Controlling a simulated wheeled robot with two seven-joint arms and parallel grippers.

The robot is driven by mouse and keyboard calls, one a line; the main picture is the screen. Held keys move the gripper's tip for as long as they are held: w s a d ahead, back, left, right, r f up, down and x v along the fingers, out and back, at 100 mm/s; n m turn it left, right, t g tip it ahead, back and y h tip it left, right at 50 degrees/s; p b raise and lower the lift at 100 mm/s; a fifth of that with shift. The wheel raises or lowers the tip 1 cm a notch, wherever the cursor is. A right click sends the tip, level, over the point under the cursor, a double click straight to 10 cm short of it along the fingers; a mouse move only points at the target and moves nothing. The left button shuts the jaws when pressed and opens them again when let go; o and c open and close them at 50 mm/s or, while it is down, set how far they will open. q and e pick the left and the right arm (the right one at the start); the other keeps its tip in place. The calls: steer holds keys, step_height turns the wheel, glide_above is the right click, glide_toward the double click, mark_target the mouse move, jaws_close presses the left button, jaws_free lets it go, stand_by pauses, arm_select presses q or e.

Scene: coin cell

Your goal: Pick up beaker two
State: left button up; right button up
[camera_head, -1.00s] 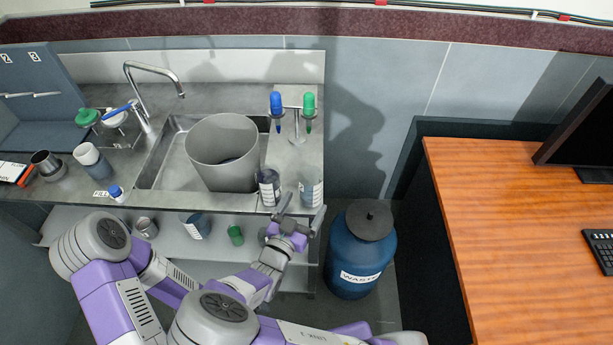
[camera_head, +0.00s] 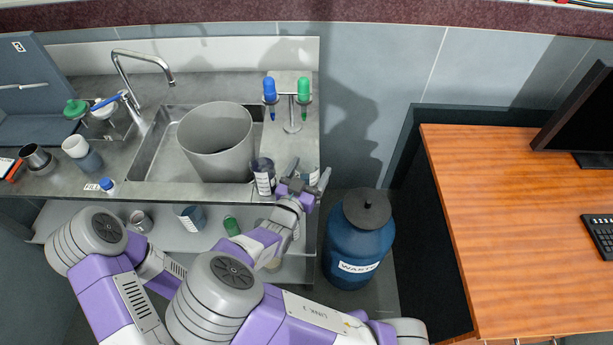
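My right gripper (camera_head: 308,176) is at the front right edge of the sink counter. Its two fingers are spread, and a clear labelled beaker (camera_head: 312,173) shows between and behind them, mostly hidden. I cannot tell whether the fingers touch it. A second beaker (camera_head: 263,177), with dark contents and a white label, stands just left of the gripper, near the counter's front edge. No readable number shows which of them is beaker two. My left gripper is not in view; only the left arm shows at lower left.
A large grey bin (camera_head: 216,143) stands in the sink (camera_head: 160,150). A stand (camera_head: 292,122) with blue and green tubes is behind the beakers. A blue waste drum (camera_head: 358,245) is on the floor to the right. A shelf (camera_head: 180,240) below holds several containers.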

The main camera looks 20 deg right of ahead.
steer(key=c, duration=0.9)
steer(key=shift+r, duration=0.1)
